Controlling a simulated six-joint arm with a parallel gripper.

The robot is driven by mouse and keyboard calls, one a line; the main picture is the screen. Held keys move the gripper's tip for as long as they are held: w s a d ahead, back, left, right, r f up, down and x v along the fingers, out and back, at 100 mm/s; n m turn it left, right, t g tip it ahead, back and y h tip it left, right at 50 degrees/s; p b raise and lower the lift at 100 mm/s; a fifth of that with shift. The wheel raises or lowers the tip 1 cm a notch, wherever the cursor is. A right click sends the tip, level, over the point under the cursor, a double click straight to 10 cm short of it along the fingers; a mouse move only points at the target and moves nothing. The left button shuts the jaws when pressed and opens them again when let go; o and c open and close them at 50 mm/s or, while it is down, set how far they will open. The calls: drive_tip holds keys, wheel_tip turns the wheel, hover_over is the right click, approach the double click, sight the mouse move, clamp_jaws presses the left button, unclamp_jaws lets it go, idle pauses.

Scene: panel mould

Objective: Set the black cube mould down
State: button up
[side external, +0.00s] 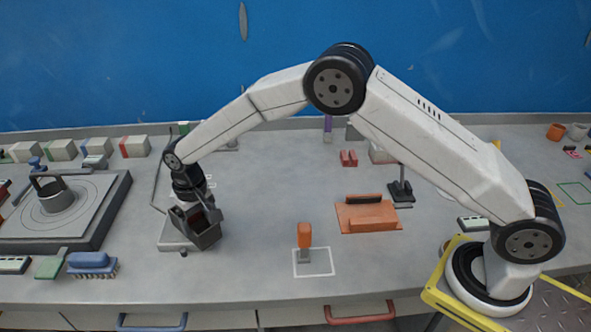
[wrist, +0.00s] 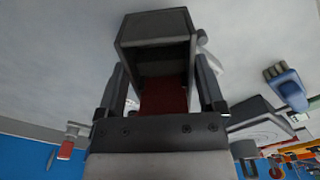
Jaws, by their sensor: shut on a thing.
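The black cube mould (side external: 205,238) is a dark, open box with a reddish-brown inside, seen left of centre in the side view. My gripper (side external: 194,213) is shut on it, with the jaws on its opposite sides. In the wrist view the mould (wrist: 155,28) sits between the two fingers of my gripper (wrist: 162,85), its open side facing the camera. The mould looks tilted in the side view. It is low over a light grey flat plate (side external: 170,236); I cannot tell whether it touches the plate or the bench.
A round-topped machine (side external: 115,200) stands to the left, with a blue-handled brush (side external: 88,260) in front of it. An orange-handled tool (side external: 304,238) stands at a white outlined square to the right. An orange float (side external: 366,215) lies further right. The bench (side external: 260,190) between is clear.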

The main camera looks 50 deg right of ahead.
drive_tip(key=shift+f, duration=0.1)
drive_tip(key=o, duration=1.1)
wheel_tip(320, 180, up, 12)
drive_tip(key=shift+r, duration=0.1)
drive_tip(key=shift+d, duration=0.1)
idle(0.6)
